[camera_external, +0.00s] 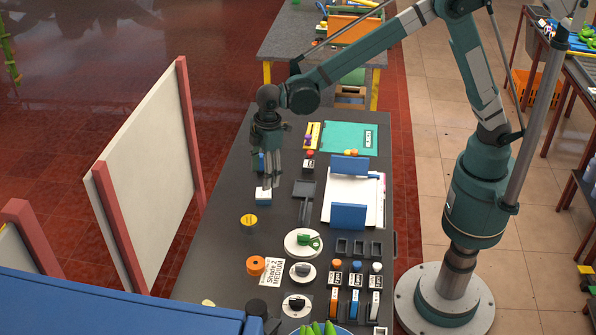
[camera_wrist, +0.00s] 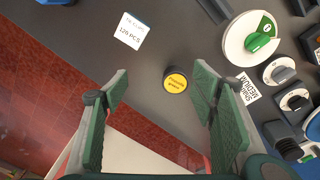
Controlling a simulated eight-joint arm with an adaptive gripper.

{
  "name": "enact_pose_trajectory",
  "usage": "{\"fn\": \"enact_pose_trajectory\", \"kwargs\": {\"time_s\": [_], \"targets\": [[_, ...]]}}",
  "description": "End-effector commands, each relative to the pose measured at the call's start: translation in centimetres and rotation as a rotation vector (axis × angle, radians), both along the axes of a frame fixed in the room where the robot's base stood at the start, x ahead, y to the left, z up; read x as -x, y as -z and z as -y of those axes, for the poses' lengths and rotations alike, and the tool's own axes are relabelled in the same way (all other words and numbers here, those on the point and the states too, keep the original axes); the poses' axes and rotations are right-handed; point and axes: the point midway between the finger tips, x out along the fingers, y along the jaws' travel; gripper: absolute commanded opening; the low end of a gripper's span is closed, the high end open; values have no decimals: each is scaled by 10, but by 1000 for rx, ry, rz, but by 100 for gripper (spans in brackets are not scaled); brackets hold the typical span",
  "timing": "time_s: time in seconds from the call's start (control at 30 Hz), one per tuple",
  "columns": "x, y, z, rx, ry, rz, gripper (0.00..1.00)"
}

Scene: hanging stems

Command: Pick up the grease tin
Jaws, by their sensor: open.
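In the wrist view the tin (camera_wrist: 176,82) shows from above, with black lettering on the lid. It appears between the two fingers, nearer the right one. My gripper (camera_external: 267,184) is above the table, up the picture from the tin. In the wrist view my gripper (camera_wrist: 160,76) has its green fingers wide apart with nothing held between them.
A white box (camera_external: 262,197) marked 120 PCS stands close to the tin. A round white plate with a green knob (camera_external: 304,242) and an orange round item (camera_external: 256,265) are nearby. A white panel (camera_external: 150,180) stands left of the table. Bare tabletop surrounds the tin.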

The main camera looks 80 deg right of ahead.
Motion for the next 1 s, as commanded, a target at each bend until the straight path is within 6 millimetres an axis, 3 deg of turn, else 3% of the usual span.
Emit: {"fn": "enact_pose_trajectory", "kwargs": {"time_s": [0.5, 0.7, 1.0], "targets": [[-36, 69, -68, 37, -112, -72, 57], [-39, 81, -78, 43, -131, -84, 57], [-39, 83, -79, 43, -133, -86, 57]]}}
